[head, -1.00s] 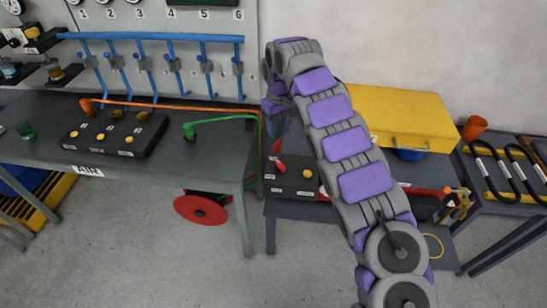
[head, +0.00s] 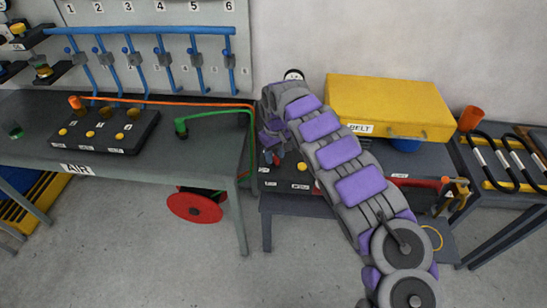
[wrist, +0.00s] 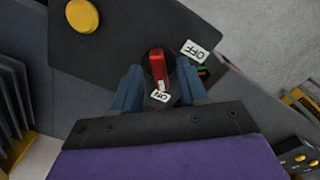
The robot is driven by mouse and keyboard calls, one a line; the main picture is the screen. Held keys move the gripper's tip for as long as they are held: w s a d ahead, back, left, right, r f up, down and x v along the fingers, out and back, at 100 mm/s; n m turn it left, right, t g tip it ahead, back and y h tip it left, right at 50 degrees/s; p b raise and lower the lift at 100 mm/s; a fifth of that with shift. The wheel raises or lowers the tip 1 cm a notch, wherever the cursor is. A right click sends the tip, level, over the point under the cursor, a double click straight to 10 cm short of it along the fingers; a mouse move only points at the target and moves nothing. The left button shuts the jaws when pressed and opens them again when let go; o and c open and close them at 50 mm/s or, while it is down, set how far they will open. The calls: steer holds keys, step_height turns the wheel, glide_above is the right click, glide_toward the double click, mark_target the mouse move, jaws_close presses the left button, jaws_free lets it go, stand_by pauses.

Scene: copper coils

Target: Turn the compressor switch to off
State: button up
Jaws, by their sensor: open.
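The compressor switch (wrist: 157,66) is a red lever on a dark control box (wrist: 110,45), with a yellow round button (wrist: 82,16) beside it. One white label (wrist: 193,49) near the lever reads OFF; a second small label (wrist: 160,96) is too small to read surely. In the wrist view my gripper (wrist: 160,82) is open, with a blue finger on each side of the red lever; I cannot tell whether they touch it. In the head view my gripper (head: 271,156) is down at the box (head: 290,178), and the lever is mostly hidden.
A yellow case (head: 390,100) marked BELT stands behind my arm. The AIR table (head: 190,155) with blue pipes (head: 140,32) is at the left. A red hose reel (head: 195,206) is under it. Black coils (head: 500,160) lie at the far right.

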steer(key=shift+d+f, duration=0.35)
steer(key=shift+d, duration=0.15)
steer(key=shift+a, duration=0.45)
steer(key=shift+a+f, duration=0.1)
steer(key=shift+a, duration=0.3)
steer(key=c, duration=0.3)
steer(key=shift+d, duration=0.55)
jaws_close()
steer(key=shift+a, duration=0.1)
